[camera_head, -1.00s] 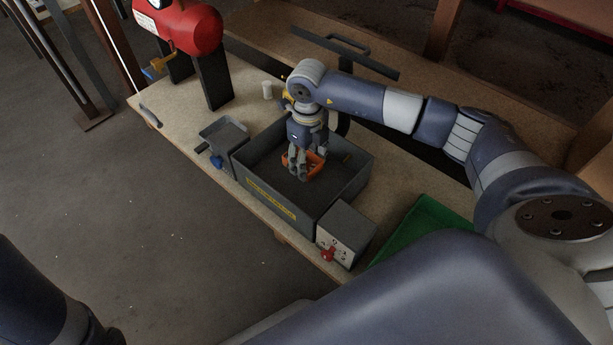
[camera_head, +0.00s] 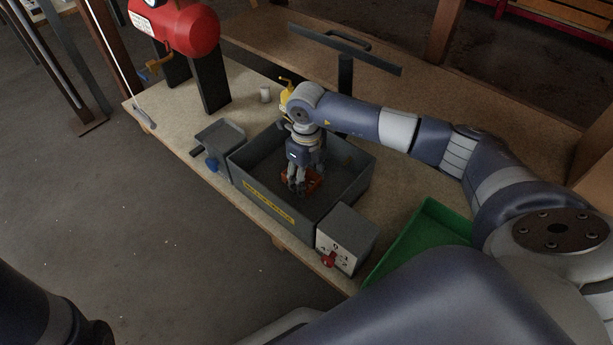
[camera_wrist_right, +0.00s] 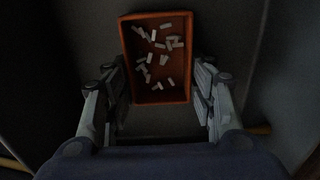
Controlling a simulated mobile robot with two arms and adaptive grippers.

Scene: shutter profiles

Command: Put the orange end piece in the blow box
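An orange, shallow, open-topped piece (camera_head: 316,181) holding several small white bits lies low inside the large grey box (camera_head: 325,215) with a yellow label, which looks like the blow box. In the right wrist view the orange piece (camera_wrist_right: 160,60) is beyond and partly between the fingers, its rim facing me. My right gripper (camera_head: 297,191) points down inside the box beside the orange piece. Its fingers (camera_wrist_right: 163,92) stand apart with nothing visibly clamped, though exact contact with the sides is hard to see in the dark. My left gripper is out of view.
A small grey box with a red knob (camera_head: 345,240) stands against the near right side. A green tray (camera_head: 425,235) lies further right. The box walls surround my right gripper.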

